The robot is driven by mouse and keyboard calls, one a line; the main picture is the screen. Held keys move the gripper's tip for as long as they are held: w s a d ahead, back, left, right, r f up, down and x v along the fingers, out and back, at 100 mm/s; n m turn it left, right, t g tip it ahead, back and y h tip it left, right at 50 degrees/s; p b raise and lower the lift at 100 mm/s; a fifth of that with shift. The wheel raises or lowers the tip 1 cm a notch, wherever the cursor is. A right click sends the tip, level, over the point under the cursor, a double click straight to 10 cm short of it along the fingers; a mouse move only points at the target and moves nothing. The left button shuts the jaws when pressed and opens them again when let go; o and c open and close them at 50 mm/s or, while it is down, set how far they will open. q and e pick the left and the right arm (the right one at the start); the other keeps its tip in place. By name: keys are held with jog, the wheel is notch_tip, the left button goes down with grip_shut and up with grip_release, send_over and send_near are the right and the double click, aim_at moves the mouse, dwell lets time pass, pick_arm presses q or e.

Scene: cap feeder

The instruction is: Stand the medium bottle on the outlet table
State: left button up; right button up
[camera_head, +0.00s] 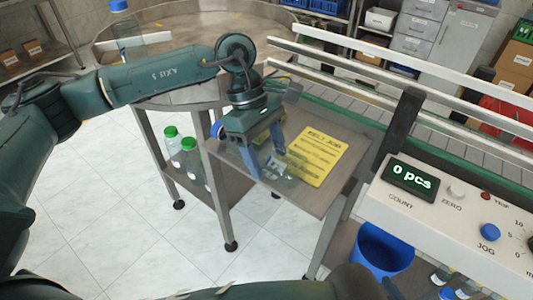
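A clear bottle (280,172) with a blue cap (217,130) appears to lie on its side on the small table (333,190) beside the conveyor. The cap points left and the body slopes down to the right. My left gripper (264,160) reaches down over the bottle, its two fingers apart on either side of the body. The gripper hides the bottle's middle, so I cannot tell whether the fingers press on it. My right gripper is not in view; only part of a dark arm shows at the bottom edge.
A yellow sheet (318,154) lies on the table beside the bottle. Two green-capped bottles (189,160) stand on the lower shelf. A control panel (455,215) reads 0 pcs at right, above a blue bin (385,250). The conveyor (345,112) runs behind.

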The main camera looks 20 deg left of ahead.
pick_arm(q)
jog(key=shift+r, duration=0.1)
jog(key=c, duration=0.8)
